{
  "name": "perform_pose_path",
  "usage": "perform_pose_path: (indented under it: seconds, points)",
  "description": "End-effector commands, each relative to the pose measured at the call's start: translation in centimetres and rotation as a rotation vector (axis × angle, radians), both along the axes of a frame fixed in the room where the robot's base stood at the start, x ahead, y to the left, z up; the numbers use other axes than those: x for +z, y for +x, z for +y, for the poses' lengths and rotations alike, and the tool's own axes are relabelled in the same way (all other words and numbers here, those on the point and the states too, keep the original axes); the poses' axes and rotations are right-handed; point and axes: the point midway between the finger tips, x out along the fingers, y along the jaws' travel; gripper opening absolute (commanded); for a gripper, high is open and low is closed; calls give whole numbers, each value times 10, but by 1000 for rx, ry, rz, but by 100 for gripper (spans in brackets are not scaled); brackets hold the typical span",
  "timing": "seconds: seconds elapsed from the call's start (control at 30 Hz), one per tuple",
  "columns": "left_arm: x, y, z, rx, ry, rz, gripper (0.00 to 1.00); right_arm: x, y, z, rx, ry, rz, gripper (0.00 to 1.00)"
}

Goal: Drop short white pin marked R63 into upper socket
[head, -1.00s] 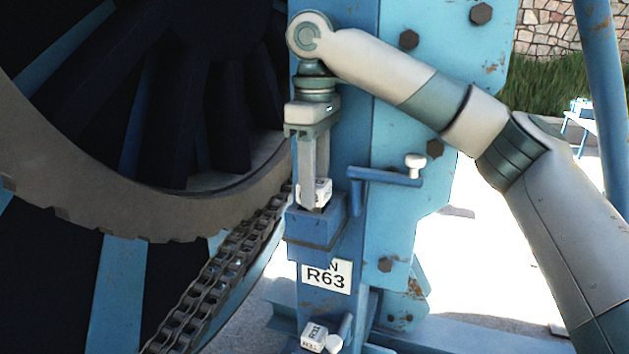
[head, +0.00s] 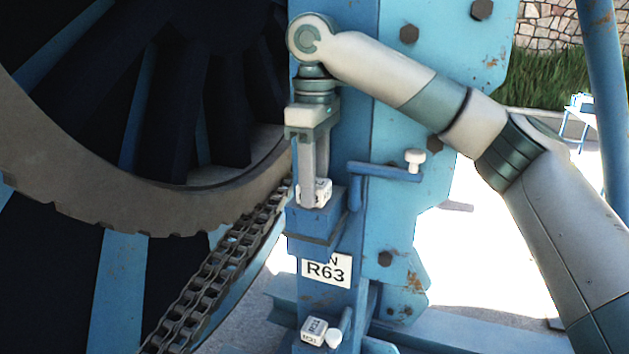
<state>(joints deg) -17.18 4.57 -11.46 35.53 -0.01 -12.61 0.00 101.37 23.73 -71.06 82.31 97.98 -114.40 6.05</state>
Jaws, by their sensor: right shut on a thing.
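The short white pin's blocky head (head: 322,191) sits right at the top of the blue upper socket block (head: 312,222). My right gripper (head: 313,198) points straight down from above and is shut on the pin's head. The pin's shaft is hidden, so I cannot tell how deep it is in the socket. A white plate marked R63 (head: 326,270) is fixed on the post below the socket. My left gripper is not in view.
A blue crank with a white knob (head: 415,158) sticks out right of the socket. Another white marked block (head: 313,331) sits lower on the post beside a small white-tipped lever (head: 334,337). The toothed reel (head: 150,205) and chain (head: 225,265) lie close on the left.

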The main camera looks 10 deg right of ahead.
Motion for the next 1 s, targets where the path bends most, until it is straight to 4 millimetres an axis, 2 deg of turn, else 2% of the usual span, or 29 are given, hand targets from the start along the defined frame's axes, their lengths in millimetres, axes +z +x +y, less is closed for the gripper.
perform_pose_path:
  seconds: [0.57,0.6,0.7,1.0]
  points:
    - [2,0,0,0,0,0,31,1,0,0,0,0,-1,2]
    - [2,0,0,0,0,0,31,1,0,0,0,0,-1,41]
    - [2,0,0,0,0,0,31,1,0,0,0,0,-1,61]
    - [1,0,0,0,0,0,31,0,0,0,0,-1,1,61]
